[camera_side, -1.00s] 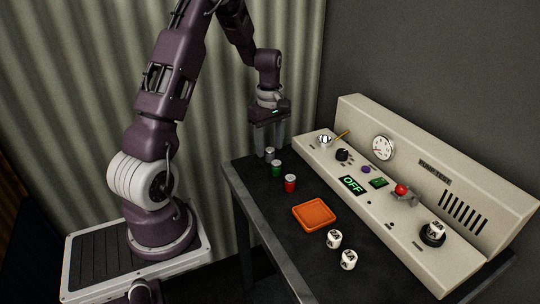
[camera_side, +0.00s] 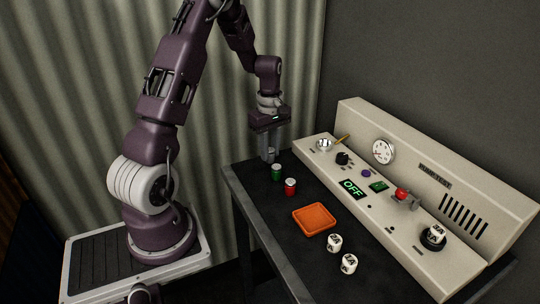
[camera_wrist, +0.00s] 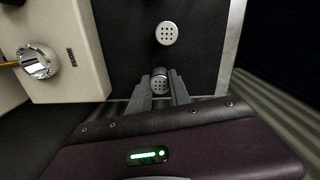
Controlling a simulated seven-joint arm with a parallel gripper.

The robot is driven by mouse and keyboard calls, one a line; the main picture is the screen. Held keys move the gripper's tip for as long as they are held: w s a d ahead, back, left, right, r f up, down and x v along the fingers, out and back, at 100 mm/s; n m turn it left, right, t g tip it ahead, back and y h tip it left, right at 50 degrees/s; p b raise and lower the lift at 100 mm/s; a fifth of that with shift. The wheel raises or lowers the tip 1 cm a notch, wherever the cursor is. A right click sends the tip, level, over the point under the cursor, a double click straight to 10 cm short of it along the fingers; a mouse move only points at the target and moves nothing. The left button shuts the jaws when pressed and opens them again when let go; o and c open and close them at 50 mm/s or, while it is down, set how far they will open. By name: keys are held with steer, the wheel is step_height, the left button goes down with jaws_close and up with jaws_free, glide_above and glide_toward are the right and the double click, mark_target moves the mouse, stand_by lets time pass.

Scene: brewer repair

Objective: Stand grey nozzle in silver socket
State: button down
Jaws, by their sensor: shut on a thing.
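My gripper (camera_side: 269,156) points down at the table's far left end, with its fingers closed on the grey nozzle. In the wrist view the socket (camera_wrist: 38,63) is at left, apart from my gripper, and looks empty.
A green nozzle (camera_side: 277,172) and a red nozzle (camera_side: 291,186) stand close in front of my gripper. The beige console (camera_side: 375,190) has knobs and a red-tipped lever (camera_side: 402,194).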

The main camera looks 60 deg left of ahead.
mark_target(271, 149)
step_height(271, 149, up, 8)
steer(key=shift+w, duration=0.15)
steer(key=w+d, duration=0.1)
steer(key=w, duration=0.4)
steer(key=w+d, duration=0.2)
steer(key=w, duration=0.3)
steer(key=w+d+r, duration=0.1)
steer(key=w, duration=0.4)
steer(key=shift+w+d, duration=0.15)
steer(key=shift+w, duration=0.2)
steer(key=shift+f, duration=1.75)
steer(key=shift+f, duration=0.4)
steer(key=shift+f, duration=0.35)
steer(key=shift+f, duration=0.4)
